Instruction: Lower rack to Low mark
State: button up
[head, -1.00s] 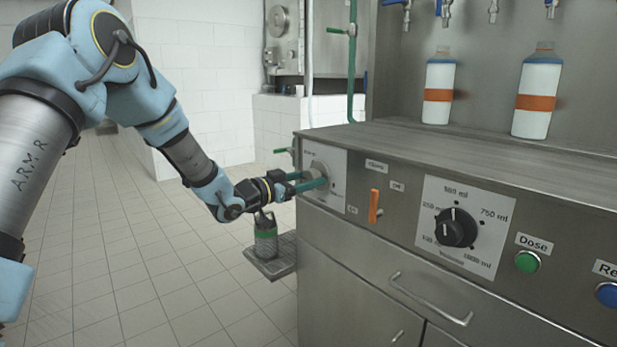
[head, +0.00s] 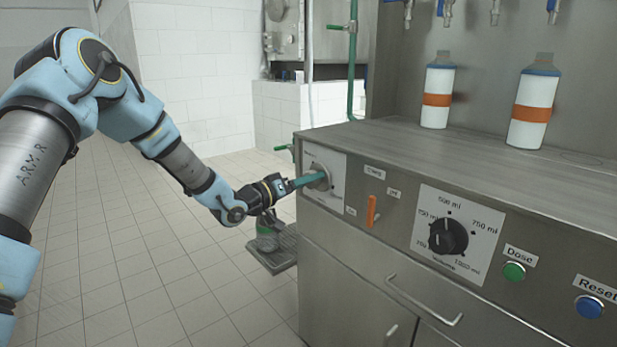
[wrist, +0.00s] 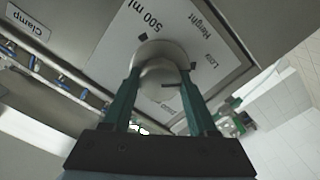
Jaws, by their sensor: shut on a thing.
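My gripper (head: 307,180) is shut on a round metal knob (head: 319,177) on a white plate at the left end of the steel machine front. In the wrist view, its green fingers (wrist: 162,85) lie on both sides of the knob (wrist: 158,66). The plate (wrist: 190,35) there reads "Height", "Low" and "500 ml". The Low label (wrist: 203,61) has a dark mark beside it. A short dark line shows on the knob, but I cannot tell which mark it points at.
Right of the knob are an orange lever (head: 372,211), a black volume dial (head: 448,237), a green Dose button (head: 514,271) and a blue Reset button (head: 589,307). Two white bottles (head: 438,95) stand on the steel top. The tiled floor (head: 160,290) at left is clear.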

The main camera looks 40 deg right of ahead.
jog(key=shift+n, duration=0.3)
jog(key=o, duration=1.4)
jog(key=shift+c, duration=0.2)
jog(key=a, duration=1.1)
jog(key=shift+w+b, duration=0.35)
jog(key=shift+b, duration=0.1)
jog(key=shift+d, duration=0.1)
